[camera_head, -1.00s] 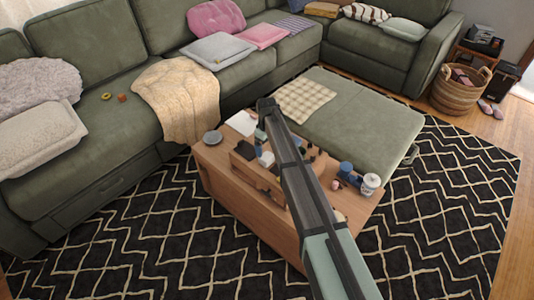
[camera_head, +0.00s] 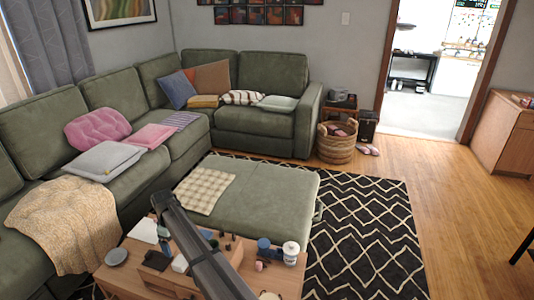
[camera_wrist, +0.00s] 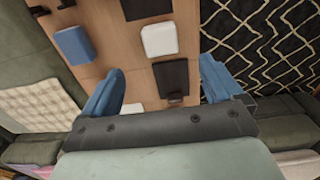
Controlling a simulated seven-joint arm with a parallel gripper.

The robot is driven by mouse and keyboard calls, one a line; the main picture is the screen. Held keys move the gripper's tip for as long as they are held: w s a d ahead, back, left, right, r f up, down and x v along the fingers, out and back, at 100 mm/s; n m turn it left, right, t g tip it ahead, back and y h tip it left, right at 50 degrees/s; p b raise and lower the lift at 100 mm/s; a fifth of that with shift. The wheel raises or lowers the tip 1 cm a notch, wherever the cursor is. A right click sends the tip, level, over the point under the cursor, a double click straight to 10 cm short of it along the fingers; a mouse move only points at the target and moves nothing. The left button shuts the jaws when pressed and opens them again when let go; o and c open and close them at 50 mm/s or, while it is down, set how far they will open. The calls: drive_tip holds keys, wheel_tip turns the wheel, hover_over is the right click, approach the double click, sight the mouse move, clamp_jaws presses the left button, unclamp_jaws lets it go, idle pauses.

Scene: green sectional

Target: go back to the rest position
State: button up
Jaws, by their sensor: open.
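My gripper (camera_wrist: 163,68) is open in the wrist view, its two blue fingers spread wide with nothing held between them. It is above the wooden coffee table (camera_wrist: 115,50), and small things on the tabletop show between and beyond the fingers. In the head view my arm reaches from the bottom edge up over the table (camera_head: 118,278), and the far end of the arm (camera_head: 165,203) hides part of the tabletop.
The table holds a white block (camera_wrist: 160,40), a blue block (camera_wrist: 74,46), a dark item (camera_wrist: 171,79) and a white jar (camera_head: 290,253). A green ottoman (camera_head: 270,190) stands close behind. The green sectional (camera_head: 150,180) lines the left. Rug and wood floor (camera_head: 440,220) are open at right.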

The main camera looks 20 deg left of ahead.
drive_tip(key=s+d+f+m+g, duration=0.1)
drive_tip(key=s+d+f+m, duration=0.5)
drive_tip(key=d, duration=0.9)
drive_tip(key=s+d+f+m+h, duration=0.1)
drive_tip(key=s+d+f, duration=0.2)
drive_tip(key=d+f, duration=0.9)
drive_tip(key=s+d+f+m+g, duration=0.1)
drive_tip(key=s+d+f+m, duration=0.35)
drive_tip(key=d, duration=1.35)
drive_tip(key=s+d+f+m+g, duration=0.2)
drive_tip(key=s+d+f+m, duration=0.1)
drive_tip(key=s+d, duration=0.6)
drive_tip(key=s+d+f+m+g, duration=0.2)
drive_tip(key=s+d, duration=0.7)
drive_tip(key=d, duration=0.8)
wheel_tip(320, 180, down, 2)
drive_tip(key=shift+s+d+f+m+g+y, duration=0.1)
drive_tip(key=shift+s+d+m+g+y, duration=0.3)
drive_tip(key=shift+m, duration=0.25)
